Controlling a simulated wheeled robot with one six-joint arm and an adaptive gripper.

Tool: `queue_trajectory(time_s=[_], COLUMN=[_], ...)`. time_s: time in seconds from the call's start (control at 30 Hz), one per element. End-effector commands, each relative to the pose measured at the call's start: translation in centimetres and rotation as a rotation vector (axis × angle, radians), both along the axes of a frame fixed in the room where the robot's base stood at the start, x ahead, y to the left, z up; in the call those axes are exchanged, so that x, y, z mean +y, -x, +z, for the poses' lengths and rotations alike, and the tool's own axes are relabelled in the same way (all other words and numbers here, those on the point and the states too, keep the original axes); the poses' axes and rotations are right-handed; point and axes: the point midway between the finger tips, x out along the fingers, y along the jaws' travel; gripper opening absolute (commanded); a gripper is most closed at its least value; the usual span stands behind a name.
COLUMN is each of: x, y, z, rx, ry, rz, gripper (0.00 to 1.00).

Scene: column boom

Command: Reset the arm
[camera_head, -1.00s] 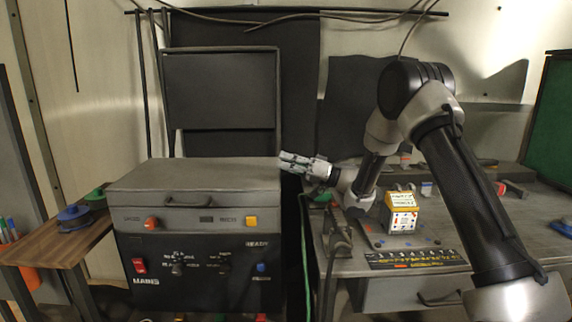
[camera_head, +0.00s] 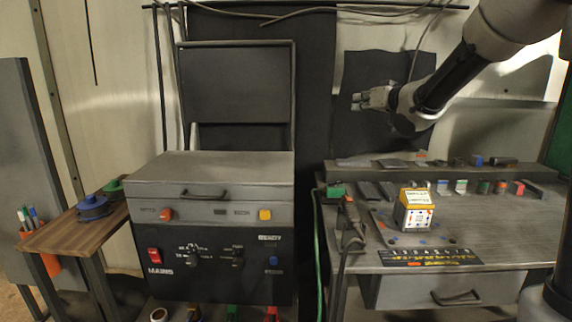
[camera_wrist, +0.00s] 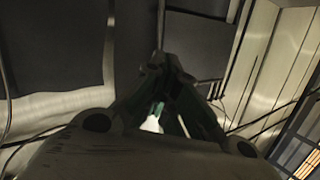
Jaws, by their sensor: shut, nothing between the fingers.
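My gripper (camera_head: 357,101) is raised in front of the dark panel on the back wall in the head view, above the right workbench. It points left and is shut with nothing in it. In the wrist view my gripper (camera_wrist: 160,65) shows its fingers coming together in front of dark panels and the pale wall. My arm comes in from the upper right of the head view. It is clear of the bench and the machine.
The grey machine (camera_head: 212,169) with red, orange and blue controls stands left of centre. The workbench (camera_head: 500,225) at right holds a yellow and white box (camera_head: 414,213) and several small parts. A wooden side table (camera_head: 62,232) carries spools. A green cable (camera_head: 317,250) hangs between machine and bench.

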Motion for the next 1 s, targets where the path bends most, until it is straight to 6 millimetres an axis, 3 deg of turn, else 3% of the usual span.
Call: queue_trajectory(time_s=[0.03, 0.1, 0.2, 0.3, 0.5, 0.6, 0.7, 0.77, 1.0], x=[-3.2, -7.4, -12.0, -14.6, -15.4, -14.7, -14.1, -14.0, -13.9], y=[2.6, 6.6, 13.5, 21.0, 34.8, 39.4, 42.1, 42.9, 43.1], z=[0.6, -0.1, -2.2, -4.9, -10.5, -12.4, -13.5, -13.9, -13.9], rx=[0.037, 0.128, 0.287, 0.462, 0.772, 0.875, 0.935, 0.953, 0.956], ry=[0.067, 0.157, 0.252, 0.316, 0.378, 0.388, 0.393, 0.394, 0.394], rz=[-0.102, -0.231, -0.352, -0.409, -0.368, -0.316, -0.276, -0.263, -0.261], gripper=[0.0, 0.0, 0.0, 0.0, 0.0, 0.0, 0.0, 0.0, 0.0])
